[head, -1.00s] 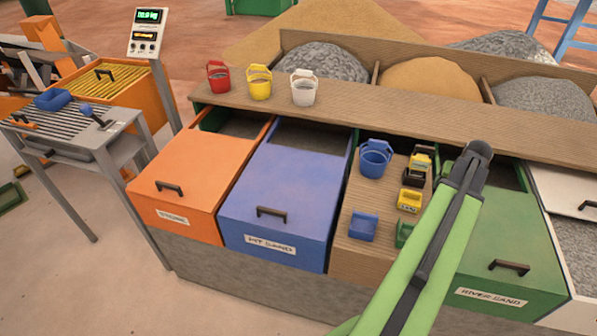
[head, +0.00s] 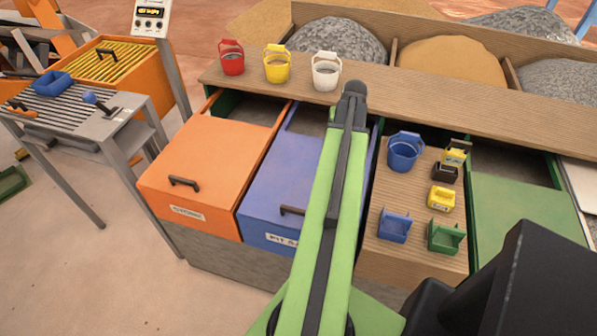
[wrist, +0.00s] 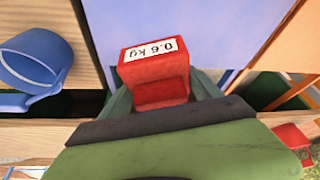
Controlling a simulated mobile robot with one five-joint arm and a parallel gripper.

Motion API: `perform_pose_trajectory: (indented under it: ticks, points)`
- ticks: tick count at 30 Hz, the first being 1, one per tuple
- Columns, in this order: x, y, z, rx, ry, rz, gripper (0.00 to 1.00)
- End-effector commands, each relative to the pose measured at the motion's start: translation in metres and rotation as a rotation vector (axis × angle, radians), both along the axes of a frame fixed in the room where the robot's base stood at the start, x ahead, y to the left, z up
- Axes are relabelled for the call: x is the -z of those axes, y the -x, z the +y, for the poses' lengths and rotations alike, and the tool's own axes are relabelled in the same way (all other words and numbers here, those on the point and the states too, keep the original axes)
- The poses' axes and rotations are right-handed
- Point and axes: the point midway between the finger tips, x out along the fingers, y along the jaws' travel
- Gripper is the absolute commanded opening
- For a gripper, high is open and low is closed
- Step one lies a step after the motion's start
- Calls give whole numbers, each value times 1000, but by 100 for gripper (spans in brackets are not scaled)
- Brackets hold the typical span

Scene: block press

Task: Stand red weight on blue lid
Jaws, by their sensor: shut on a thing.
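In the wrist view my gripper (wrist: 160,95) is shut on a red weight (wrist: 155,72) labelled 0.6 kg. The blue lid (wrist: 230,28) shows behind and beyond the weight there; whether they touch cannot be told. In the head view the blue lid (head: 283,178), marked as pit sand, lies between the orange lid and the wooden shelf strip. My green arm crosses over its right part. The gripper and the red weight are hidden in the head view.
A blue bucket (head: 404,152), small yellow and black weights, a blue holder (head: 395,225) and a green holder (head: 446,237) stand right of the blue lid. Red, yellow and white buckets (head: 325,72) line the ledge behind. The orange lid (head: 205,160) is bare.

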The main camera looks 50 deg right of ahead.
Motion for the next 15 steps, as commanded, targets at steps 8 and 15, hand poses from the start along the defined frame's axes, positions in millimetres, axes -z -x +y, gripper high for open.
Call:
perform_pose_trajectory:
  ticks: [8, 15]
  points:
    - [-1, 13, -3, 4, -1, -1, 0]
    - [-8, 44, 36, -363, -6, 1, 0]
